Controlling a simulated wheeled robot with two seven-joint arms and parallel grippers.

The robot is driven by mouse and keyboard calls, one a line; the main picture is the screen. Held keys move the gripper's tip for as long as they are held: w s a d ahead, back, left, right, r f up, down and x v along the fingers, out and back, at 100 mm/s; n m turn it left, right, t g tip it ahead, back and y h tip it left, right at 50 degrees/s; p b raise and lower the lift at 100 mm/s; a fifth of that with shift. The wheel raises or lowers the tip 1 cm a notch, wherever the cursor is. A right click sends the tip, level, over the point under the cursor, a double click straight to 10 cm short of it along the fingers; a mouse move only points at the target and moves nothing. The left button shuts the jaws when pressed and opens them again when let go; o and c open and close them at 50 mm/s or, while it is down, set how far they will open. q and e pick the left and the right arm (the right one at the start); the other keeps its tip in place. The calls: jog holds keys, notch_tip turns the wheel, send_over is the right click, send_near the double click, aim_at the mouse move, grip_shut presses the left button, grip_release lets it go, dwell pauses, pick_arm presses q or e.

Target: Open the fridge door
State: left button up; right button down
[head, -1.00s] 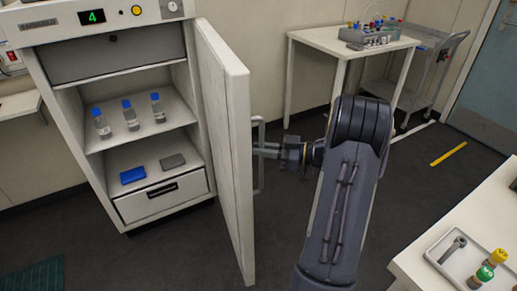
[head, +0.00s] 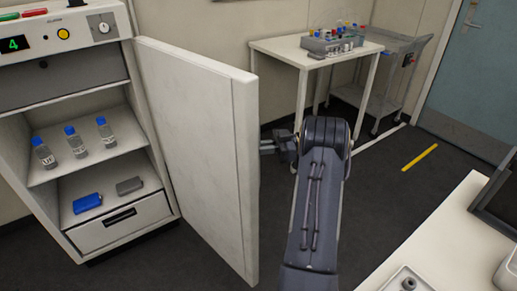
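The fridge (head: 108,240) stands at the left with its interior in plain view. Its door (head: 195,150) is swung wide out, with the inner face towards me and the free edge (head: 246,185) near the middle of the view. My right gripper (head: 267,147) is at the outer side of the door, just past that edge. Its fingertips and the door handle are hidden behind the door. The fingers reach to where the handle was, and the door has followed the arm, so the gripper appears shut on the handle. My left gripper is out of view.
Inside the fridge are several bottles (head: 75,142), a blue box (head: 88,203) and a grey box (head: 129,186). A white table (head: 283,47) and a cart (head: 395,44) stand behind. A white bench (head: 440,235) is at the lower right. Dark floor (head: 385,195) is clear between.

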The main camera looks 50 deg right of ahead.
jog(key=shift+w+a+r, duration=0.1)
jog(key=shift+w, duration=0.05)
jog(key=c, duration=1.5)
grip_release()
jog(key=shift+w, duration=0.1)
jog(key=v, duration=0.8)
jog(key=shift+a, duration=0.2)
